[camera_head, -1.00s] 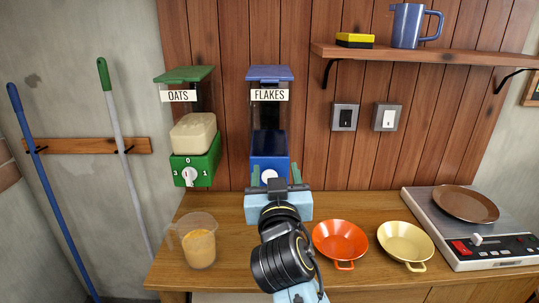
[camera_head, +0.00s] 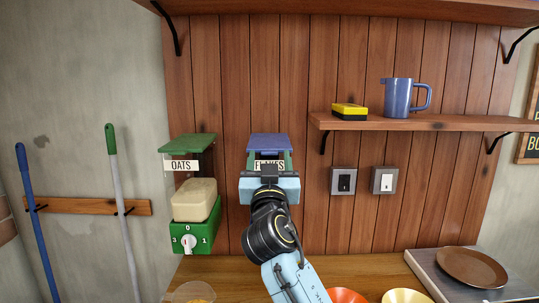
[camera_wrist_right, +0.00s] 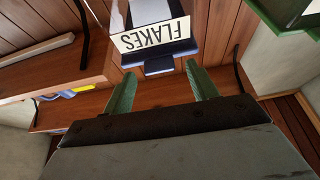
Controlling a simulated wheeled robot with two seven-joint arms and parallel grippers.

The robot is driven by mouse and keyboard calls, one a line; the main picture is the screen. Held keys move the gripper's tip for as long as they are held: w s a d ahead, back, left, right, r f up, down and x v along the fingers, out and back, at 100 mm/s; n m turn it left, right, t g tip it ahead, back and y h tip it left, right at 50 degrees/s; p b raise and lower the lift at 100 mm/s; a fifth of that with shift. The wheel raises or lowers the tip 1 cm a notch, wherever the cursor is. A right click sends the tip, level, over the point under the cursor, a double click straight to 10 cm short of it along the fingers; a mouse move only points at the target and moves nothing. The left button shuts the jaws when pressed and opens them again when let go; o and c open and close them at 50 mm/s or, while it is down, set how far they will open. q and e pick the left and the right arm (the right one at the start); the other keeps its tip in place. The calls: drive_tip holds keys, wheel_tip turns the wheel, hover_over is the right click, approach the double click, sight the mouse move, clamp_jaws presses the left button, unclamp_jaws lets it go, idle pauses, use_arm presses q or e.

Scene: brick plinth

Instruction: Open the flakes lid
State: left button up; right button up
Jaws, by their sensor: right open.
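The flakes dispenser hangs on the wood-plank wall, mostly hidden behind my right gripper and arm. Its blue lid (camera_head: 270,142) lies flat on top and looks closed. The white FLAKES label (camera_head: 269,164) is partly covered by the gripper; it shows upside down in the right wrist view (camera_wrist_right: 151,35). My right gripper (camera_head: 270,159) is in front of the dispenser, near label height and just below the lid. Its green fingers (camera_wrist_right: 162,84) are apart with nothing between them. A dark blue front edge of the dispenser (camera_wrist_right: 159,60) lies just beyond the fingertips. My left gripper is out of view.
The green oats dispenser (camera_head: 195,208) hangs close to the left. A shelf (camera_head: 440,123) with a blue jug (camera_head: 399,98) and a yellow-black box (camera_head: 349,110) is to the right. Two switches (camera_head: 343,181) sit on the wall below it. Pans stand on the counter.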

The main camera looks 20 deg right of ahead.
drive_tip(key=shift+w+d+r, duration=0.15)
drive_tip(key=shift+w+r, duration=0.05)
drive_tip(key=shift+w, duration=0.25)
clamp_jaws()
